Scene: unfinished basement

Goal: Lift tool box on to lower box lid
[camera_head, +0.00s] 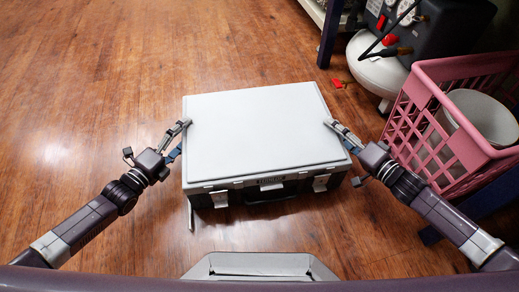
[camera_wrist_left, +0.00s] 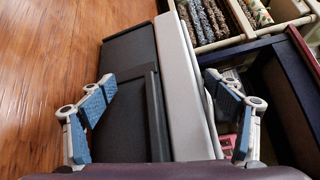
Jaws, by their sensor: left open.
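The tool box (camera_head: 262,130) has a flat pale grey lid, a dark body and pale latches on its near side. It lies on the wooden floor in the middle of the head view. My left gripper (camera_head: 180,140) is open at the box's left side. In the left wrist view the box's dark side and pale lid edge (camera_wrist_left: 185,90) show between the blue-padded fingers, with no clear grip. My right gripper (camera_head: 341,136) is at the box's right side; its finger gap is unclear. I cannot make out a separate lower box or its lid.
A pink basket (camera_head: 440,125) holding a white bucket (camera_head: 482,117) stands at right, close to my right arm. A white-and-black compressor (camera_head: 380,72) stands behind it. The wooden floor (camera_head: 90,90) at left is clear.

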